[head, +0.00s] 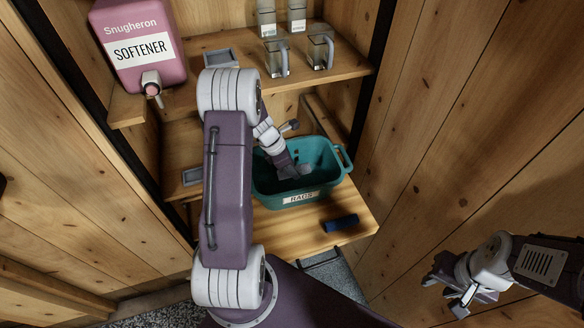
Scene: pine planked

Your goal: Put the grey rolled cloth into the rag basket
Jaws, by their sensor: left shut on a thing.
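The teal rag basket (262,187), labelled RAGS, stands on the lower wooden shelf. My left arm reaches into its mouth from above. My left gripper (292,168) is inside the basket's opening, below its rim. It is shut on the grey rolled cloth (305,170), of which only a small light grey end shows at the fingertips. The rest of the cloth is hidden by the gripper, and I cannot tell whether it touches the basket floor. My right gripper (450,288) is open and empty at the lower right, away from the shelves.
A dark blue object (341,222) lies on the shelf in front of the basket. A pink softener container (140,45) and several clear jugs (319,52) stand on the upper shelf. Small grey trays (220,58) sit at left. Plank walls close in both sides.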

